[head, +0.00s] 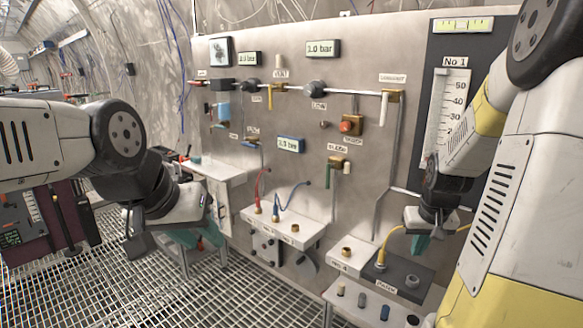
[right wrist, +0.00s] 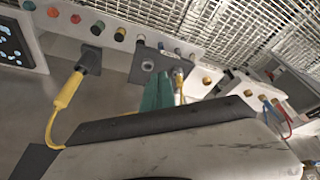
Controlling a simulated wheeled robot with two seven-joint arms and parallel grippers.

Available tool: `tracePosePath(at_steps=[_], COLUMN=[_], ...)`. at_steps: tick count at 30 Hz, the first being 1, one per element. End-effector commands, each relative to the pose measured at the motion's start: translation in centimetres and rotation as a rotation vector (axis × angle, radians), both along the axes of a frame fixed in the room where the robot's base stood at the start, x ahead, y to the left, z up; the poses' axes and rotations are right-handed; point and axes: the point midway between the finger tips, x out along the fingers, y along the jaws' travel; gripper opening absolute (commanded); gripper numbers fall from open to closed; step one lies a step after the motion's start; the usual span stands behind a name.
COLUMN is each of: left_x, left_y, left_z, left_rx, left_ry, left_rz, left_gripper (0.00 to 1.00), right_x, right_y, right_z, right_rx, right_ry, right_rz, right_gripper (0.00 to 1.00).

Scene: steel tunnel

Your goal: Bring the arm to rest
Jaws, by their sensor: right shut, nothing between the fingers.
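My right arm comes in from the right in the head view and hangs in front of the panel. Its gripper (head: 418,243) has teal fingers pointing down, above the dark block with the yellow cable and apart from the wall. In the right wrist view the teal fingers (right wrist: 160,92) are shut together with nothing between them. My left arm reaches in from the left; its gripper (head: 196,238) points down to the right, in front of the small white shelf, over the grating. Its fingers are partly hidden by its own body, so I cannot tell their opening.
A steel panel (head: 300,60) carries gauges, a pipe with valves and labels. Below it, a white shelf (head: 300,228) holds red and blue leads. A dark block (head: 400,278) with a yellow cable (right wrist: 65,95) lies below my right gripper. The grated floor (head: 240,300) is open at front left.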

Motion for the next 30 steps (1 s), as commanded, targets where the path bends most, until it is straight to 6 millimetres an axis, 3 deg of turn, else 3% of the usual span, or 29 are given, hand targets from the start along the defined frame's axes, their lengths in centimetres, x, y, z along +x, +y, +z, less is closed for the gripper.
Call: tracePosePath(at_steps=[1, 6, 13, 20, 30], left_x=[0.0, 0.0, 0.0, 0.0, 0.0], left_y=[0.0, 0.0, 0.0, 0.0, 0.0], left_z=[0.0, 0.0, 0.0, 0.0, 0.0], left_rx=[0.0, 0.0, 0.0, 0.0, 0.0], left_ry=[0.0, 0.0, 0.0, 0.0, 0.0], left_rz=[0.0, 0.0, 0.0, 0.0, 0.0], left_gripper=[0.36, 0.36, 0.36, 0.36, 0.36], right_x=[-0.5, -4.0, -10.5, -14.4, -14.8], right_y=[2.3, 9.1, 16.1, 18.8, 19.0], right_z=[2.5, 8.5, 13.4, 14.7, 14.7], right_rx=[0.012, 0.071, 0.142, 0.177, 0.181], right_ry=[-0.036, -0.114, -0.198, -0.23, -0.231], right_rz=[0.023, 0.083, 0.178, 0.226, 0.231], right_gripper=[0.0, 0.0, 0.0, 0.0, 0.0])
